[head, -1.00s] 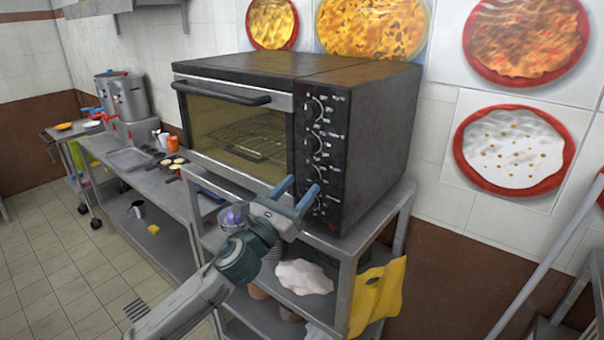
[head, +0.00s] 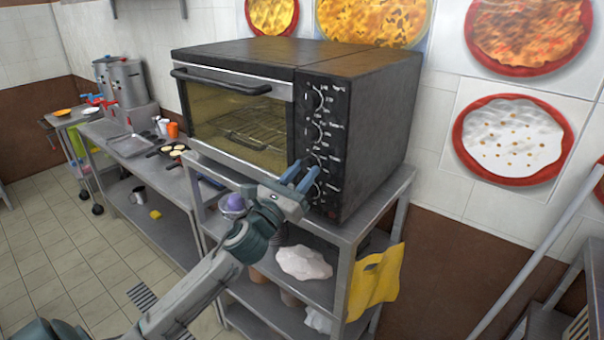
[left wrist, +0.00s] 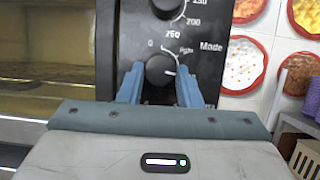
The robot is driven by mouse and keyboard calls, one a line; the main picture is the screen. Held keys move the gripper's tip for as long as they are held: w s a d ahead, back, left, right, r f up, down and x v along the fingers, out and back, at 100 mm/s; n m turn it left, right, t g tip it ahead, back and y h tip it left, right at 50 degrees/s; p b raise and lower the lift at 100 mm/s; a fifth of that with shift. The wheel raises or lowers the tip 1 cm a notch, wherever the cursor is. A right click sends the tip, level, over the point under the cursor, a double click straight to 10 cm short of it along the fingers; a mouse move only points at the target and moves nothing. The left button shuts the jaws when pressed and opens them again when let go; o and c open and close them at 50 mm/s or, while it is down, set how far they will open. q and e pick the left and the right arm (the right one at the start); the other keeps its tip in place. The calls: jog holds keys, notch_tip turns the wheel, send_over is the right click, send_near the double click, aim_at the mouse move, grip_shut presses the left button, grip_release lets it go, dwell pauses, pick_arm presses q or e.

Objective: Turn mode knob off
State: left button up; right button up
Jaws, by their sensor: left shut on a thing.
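The black toaster oven (head: 375,110) stands on a metal rack, with a column of round knobs on its front panel. In the left wrist view a black knob (left wrist: 160,68), with the word "Mode" printed to its upper right, sits between my blue fingers. Its white pointer mark points to the right, away from the "0" at its upper left. My left gripper (head: 306,172) reaches the lower part of the panel and is shut on this knob, one finger on each side (left wrist: 160,84). My right gripper is not in view.
Another knob (left wrist: 166,5) with temperature numbers is just above. The oven's glass door (head: 238,118) is closed, with a bar handle (head: 222,82).

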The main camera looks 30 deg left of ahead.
pick_arm(q)
jog(key=shift+n, duration=0.4)
jog(key=shift+d+n+y+p, duration=0.15)
jog(key=shift+n+y+p, duration=0.25)
jog(key=shift+n+y, duration=0.3)
jog(key=n+y+p, duration=0.1)
jog(key=n, duration=0.2)
jog(key=n+g+y+p, duration=0.1)
jog(key=n, duration=0.2)
jog(key=shift+d+r+n+y, duration=0.2)
jog(key=shift+n+y, duration=0.1)
jog(key=shift+y, duration=0.1)
jog(key=n+y+p, duration=0.1)
jog(key=n, duration=0.2)
jog(key=shift+d+r+n+g+y+p, duration=0.1)
jog(key=shift+n+g+y+p, duration=0.2)
jog(key=shift+g+y, duration=0.1)
jog(key=shift+n+g+y, duration=0.3)
jog(key=shift+n+g, duration=0.1)
jog(key=shift+n, duration=0.7)
jog(key=n, duration=0.2)
jog(key=n+g, duration=0.1)
jog(key=n, duration=0.2)
jog(key=shift+d+r+g+y+p, duration=0.1)
jog(key=shift+r+g+y+p, duration=0.05)
jog(key=shift+g+y+p, duration=0.15)
jog(key=n+g, duration=0.2)
jog(key=n, duration=0.2)
jog(key=shift+r, duration=0.15)
jog(key=shift+n, duration=0.4)
